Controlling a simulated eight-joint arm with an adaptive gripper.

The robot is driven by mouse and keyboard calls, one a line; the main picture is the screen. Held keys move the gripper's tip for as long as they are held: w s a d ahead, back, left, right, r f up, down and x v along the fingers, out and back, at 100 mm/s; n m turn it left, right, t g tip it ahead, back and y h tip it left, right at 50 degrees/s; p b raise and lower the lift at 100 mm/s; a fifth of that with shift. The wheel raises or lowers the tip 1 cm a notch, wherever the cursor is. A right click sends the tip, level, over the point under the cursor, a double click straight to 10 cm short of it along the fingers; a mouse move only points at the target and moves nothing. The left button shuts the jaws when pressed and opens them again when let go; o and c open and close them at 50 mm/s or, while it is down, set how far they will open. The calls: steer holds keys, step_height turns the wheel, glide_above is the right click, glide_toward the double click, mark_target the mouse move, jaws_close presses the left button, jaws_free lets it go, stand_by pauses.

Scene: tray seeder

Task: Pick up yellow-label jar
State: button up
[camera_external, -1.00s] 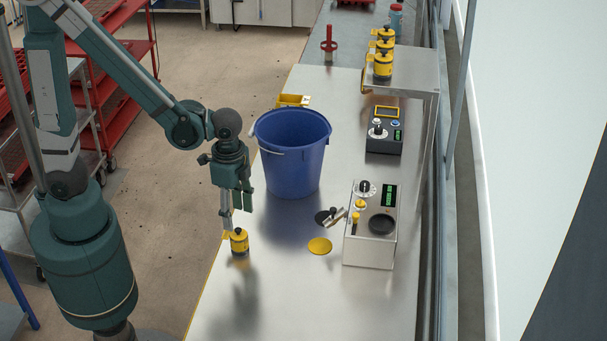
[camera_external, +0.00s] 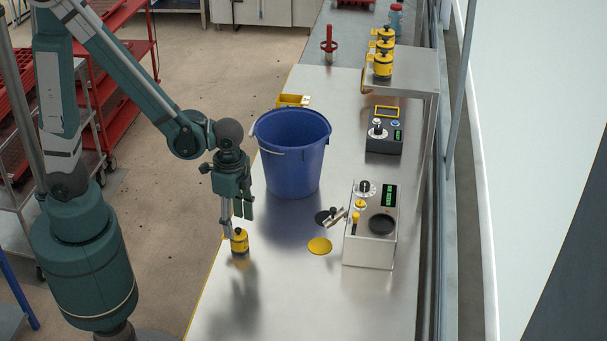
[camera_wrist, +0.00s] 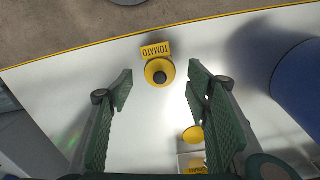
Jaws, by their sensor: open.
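The yellow-label jar (camera_external: 240,242) stands upright on the metal bench near its left edge in the external view. It is yellow with a dark knob on top. In the wrist view the jar (camera_wrist: 160,72) shows from above, with a yellow tag reading TOMATO beside it. My gripper (camera_external: 237,225) is just above the jar in the external view, fingers pointing down. In the wrist view my gripper (camera_wrist: 158,85) is open and empty, with its two green fingers spread apart and the jar between and just beyond the tips.
A blue bucket (camera_external: 292,150) stands behind the gripper. A steel device (camera_external: 370,250) with dials is to the right, and a yellow disc (camera_external: 319,246) lies before it. Several similar jars (camera_external: 383,66) sit on a raised shelf (camera_external: 412,75). The bench (camera_external: 310,305) is clear at the front.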

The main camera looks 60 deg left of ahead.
mark_target(237, 229)
steer(key=shift+f, duration=0.1)
stand_by(0.3)
steer(key=shift+f+b, duration=0.5)
steer(key=shift+f, duration=2.05)
steer(key=c, duration=1)
